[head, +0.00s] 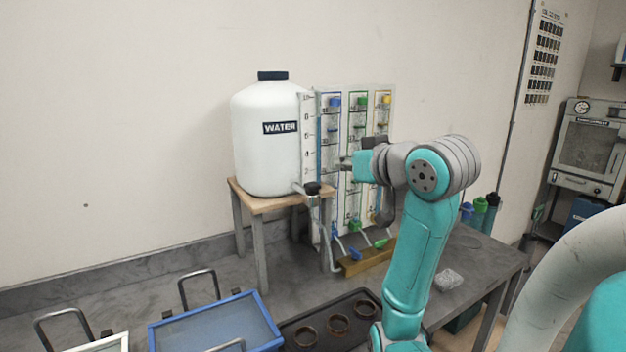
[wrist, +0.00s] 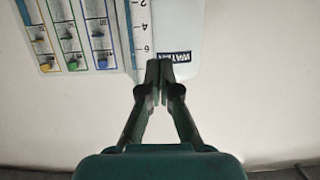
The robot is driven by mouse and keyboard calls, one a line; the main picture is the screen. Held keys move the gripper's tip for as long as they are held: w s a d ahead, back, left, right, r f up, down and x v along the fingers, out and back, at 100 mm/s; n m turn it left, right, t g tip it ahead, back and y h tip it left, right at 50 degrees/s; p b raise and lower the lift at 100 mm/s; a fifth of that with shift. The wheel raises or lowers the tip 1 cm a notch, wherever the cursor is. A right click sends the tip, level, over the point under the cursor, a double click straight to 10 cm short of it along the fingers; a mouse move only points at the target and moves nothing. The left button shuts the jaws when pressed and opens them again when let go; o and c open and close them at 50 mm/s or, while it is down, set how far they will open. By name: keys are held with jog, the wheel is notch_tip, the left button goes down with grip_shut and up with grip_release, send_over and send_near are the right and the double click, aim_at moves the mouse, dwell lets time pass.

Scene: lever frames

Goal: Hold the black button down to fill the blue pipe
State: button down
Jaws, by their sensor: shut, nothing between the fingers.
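A white water tank (head: 265,140) with a black cap stands on a small wooden stand. A black part (head: 312,187) on its tap, low on the right side, looks like the black button. To its right is a panel (head: 378,93) with blue, green and yellow columns. The blue pipe (head: 334,125) is the leftmost column; its fill level is too small to tell. My gripper (head: 347,163) is shut and empty, in front of the panel, up and right of the black part and apart from it. In the wrist view the closed fingertips (wrist: 160,70) appear against the tank.
A blue-framed tray (head: 215,323) and a dark tray (head: 338,305) with rings lie on the bench in front. The wall to the left is bare.

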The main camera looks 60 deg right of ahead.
send_over(312, 186)
jog(key=s, duration=0.1)
notch_tip(312, 186, down, 3)
jog(key=shift+d+f, duration=0.1)
jog(key=shift+f, duration=1.65)
